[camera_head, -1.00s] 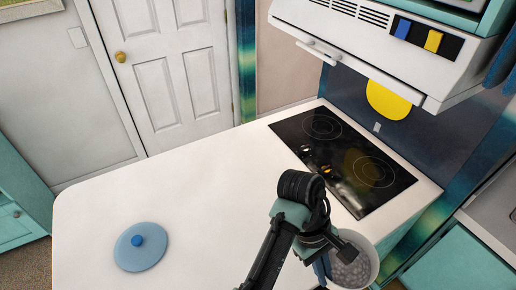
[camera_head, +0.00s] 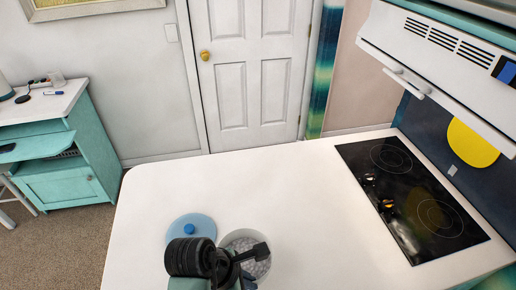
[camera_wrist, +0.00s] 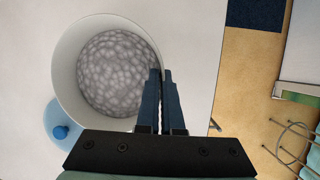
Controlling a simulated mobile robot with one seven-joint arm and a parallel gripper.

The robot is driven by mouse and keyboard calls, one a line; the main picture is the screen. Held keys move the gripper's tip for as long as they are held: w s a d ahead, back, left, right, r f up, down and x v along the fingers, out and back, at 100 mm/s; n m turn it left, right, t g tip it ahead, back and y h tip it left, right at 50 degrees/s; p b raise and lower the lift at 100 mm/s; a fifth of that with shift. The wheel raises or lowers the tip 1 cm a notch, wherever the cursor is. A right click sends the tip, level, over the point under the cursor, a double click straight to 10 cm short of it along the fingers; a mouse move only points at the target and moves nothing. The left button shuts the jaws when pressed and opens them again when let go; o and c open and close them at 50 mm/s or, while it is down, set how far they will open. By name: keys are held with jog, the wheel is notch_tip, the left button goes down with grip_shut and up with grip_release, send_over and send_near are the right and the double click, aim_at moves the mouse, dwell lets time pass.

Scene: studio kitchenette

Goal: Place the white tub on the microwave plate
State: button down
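The white tub (camera_head: 262,266) has a grey, pebbly-looking inside. It is beside my gripper in the head view, partly hidden by my wrist. In the wrist view the tub (camera_wrist: 67,75) fills the upper left, and my gripper (camera_wrist: 160,75) has its two fingers close together at its right wall, shut on the rim. The tub appears to be over the white counter; its height above it is hard to tell. I see no microwave plate in these frames.
A blue lid with a knob (camera_head: 185,225) lies on the white counter (camera_head: 290,180) just left of the tub. A black cooktop (camera_head: 435,215) is at the right, under a white hood (camera_head: 430,60). A teal cabinet (camera_head: 75,185) stands far left. The counter's middle is clear.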

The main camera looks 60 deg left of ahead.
jog(key=shift+w+f, duration=0.1)
jog(key=shift+f, duration=3.4)
jog(key=shift+f, duration=0.2)
jog(key=c, duration=1.1)
grip_release()
jog(key=shift+r, duration=0.1)
jog(key=v, duration=1.2)
jog(key=shift+r, duration=0.1)
